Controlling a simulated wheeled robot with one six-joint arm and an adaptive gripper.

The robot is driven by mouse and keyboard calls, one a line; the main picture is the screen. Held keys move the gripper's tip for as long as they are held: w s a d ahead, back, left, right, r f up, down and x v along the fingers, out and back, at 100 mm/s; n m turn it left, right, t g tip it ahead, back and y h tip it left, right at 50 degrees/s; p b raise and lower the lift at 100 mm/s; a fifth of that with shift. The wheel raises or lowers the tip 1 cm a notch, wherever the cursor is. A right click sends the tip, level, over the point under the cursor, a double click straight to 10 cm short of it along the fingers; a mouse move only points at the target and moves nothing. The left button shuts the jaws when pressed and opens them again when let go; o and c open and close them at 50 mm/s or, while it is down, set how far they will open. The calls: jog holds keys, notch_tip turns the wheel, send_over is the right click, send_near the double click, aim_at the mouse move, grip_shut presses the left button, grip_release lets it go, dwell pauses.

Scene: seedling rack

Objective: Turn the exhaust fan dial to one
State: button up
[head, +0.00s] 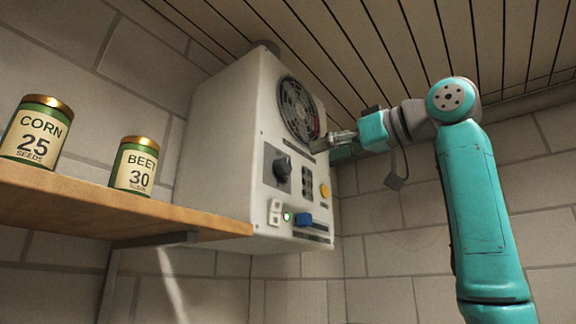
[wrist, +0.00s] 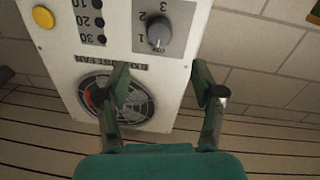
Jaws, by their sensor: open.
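The exhaust fan dial (head: 282,169) is a dark round knob on a grey plate on the front of a white control box (head: 225,130). In the wrist view the dial (wrist: 159,31) shows with the numbers 1, 2 and 3 beside it; I cannot tell surely which one it points to. My gripper (wrist: 161,78) is open and empty, its two fingers apart on either side of the picture's middle. The dial is beyond the fingertips, not touched. In the head view my gripper (head: 322,145) is at the box's front, right of the fan and above the dial.
A round fan grille (head: 297,108) is above the dial. A yellow button (head: 324,190), a green light (head: 287,216) and a blue switch (head: 304,220) are also on the panel. A wooden shelf (head: 130,207) at left holds a corn tin (head: 36,130) and a beet tin (head: 134,166).

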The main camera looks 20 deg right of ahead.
aim_at(287, 165)
jog(key=x, duration=1)
jog(key=shift+w+a, duration=0.2)
jog(key=shift+w, duration=0.1)
jog(key=c, duration=1.1)
